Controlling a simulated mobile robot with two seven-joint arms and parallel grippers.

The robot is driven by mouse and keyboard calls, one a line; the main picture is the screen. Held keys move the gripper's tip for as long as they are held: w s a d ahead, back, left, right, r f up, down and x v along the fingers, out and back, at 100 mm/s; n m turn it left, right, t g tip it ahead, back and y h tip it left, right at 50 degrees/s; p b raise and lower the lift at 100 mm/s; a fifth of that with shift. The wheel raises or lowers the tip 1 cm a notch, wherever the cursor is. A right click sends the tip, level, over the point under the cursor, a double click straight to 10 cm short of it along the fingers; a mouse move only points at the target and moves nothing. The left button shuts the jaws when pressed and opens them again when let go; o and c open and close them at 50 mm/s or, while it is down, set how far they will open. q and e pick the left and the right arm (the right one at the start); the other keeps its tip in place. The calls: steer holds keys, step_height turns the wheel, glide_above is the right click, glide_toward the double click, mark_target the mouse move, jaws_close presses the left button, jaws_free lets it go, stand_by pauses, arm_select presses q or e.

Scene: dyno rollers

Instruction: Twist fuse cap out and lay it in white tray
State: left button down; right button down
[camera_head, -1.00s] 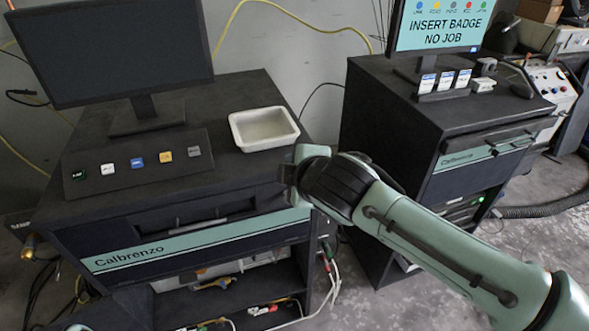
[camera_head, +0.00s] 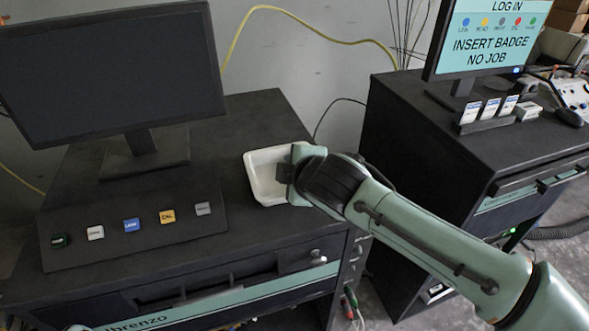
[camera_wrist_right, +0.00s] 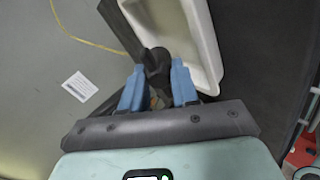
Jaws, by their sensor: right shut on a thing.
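My right gripper (camera_wrist_right: 157,88) has its blue fingers shut on a small dark fuse cap (camera_wrist_right: 157,62). In the right wrist view the cap lies in front of the white tray's (camera_wrist_right: 208,45) near-left part, and I cannot tell whether it touches the tray. In the head view the white tray (camera_head: 253,172) stands on the black bench top. My right wrist covers the tray's right side and hides the gripper's fingers and the cap. My left gripper is not in view.
A large dark monitor (camera_head: 105,70) stands left of the tray. A sloped panel with several coloured keys (camera_head: 132,225) lies in front of it. A small round silver fitting (camera_head: 316,253) sits on the bench front. A second cabinet with a lit screen (camera_head: 490,38) stands at right.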

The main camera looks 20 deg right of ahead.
steer(key=x, duration=0.3)
steer(key=r+x, duration=0.1)
steer(key=x, duration=0.1)
steer(key=shift+w+f+p, duration=0.15)
steer(key=shift+w+p, duration=0.2)
steer(key=shift+w, duration=0.2)
steer(key=shift+w+f, duration=0.2)
steer(key=shift+w, duration=0.1)
steer(key=shift+f+b, duration=0.6)
steer(key=shift+f, duration=0.2)
steer(key=shift+s+f, duration=0.1)
steer(key=shift+s, duration=0.1)
steer(key=shift+w, duration=0.15)
steer(key=c, duration=0.8)
jaws_free()
steer(key=shift+f, duration=0.1)
